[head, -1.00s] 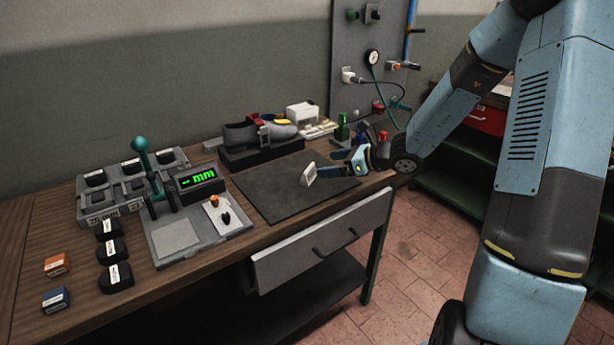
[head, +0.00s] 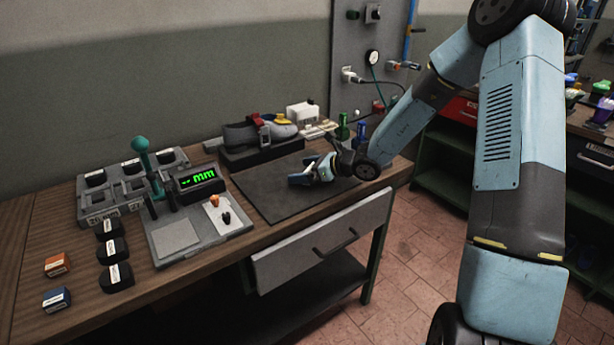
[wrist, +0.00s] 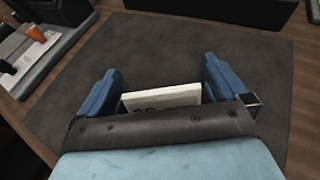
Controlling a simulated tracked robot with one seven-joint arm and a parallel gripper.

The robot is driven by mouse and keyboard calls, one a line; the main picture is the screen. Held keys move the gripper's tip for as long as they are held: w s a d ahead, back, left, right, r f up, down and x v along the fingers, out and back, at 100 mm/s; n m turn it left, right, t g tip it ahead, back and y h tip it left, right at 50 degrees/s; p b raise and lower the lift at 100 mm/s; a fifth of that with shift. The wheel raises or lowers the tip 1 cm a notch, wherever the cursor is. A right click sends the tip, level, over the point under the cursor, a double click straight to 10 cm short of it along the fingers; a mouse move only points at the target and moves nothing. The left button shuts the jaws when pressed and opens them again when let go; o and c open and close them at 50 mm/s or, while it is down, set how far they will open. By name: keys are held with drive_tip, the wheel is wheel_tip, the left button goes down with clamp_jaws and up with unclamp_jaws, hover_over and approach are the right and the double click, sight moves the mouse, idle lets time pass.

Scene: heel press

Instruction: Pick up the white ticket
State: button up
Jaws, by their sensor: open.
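The white ticket (wrist: 160,97) shows in the wrist view as a pale card with dark print, partly hidden by my gripper's dark body. It sits between my two blue fingers, with gaps at its sides. My gripper (wrist: 160,88) is open around it, over the dark mat (wrist: 170,50). In the head view my gripper (head: 301,174) is low over the middle of the mat (head: 270,203), and the ticket cannot be told apart from the fingers there.
A shoe (head: 258,132) on a dark block stands behind the mat, with a white box (head: 302,112) behind it. Left of the mat are a gauge with a green display (head: 197,178) and a grey tray (head: 125,185). A green bottle (head: 343,128) stands behind my wrist.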

drive_tip(key=shift+c, duration=0.3)
drive_tip(key=c, duration=1)
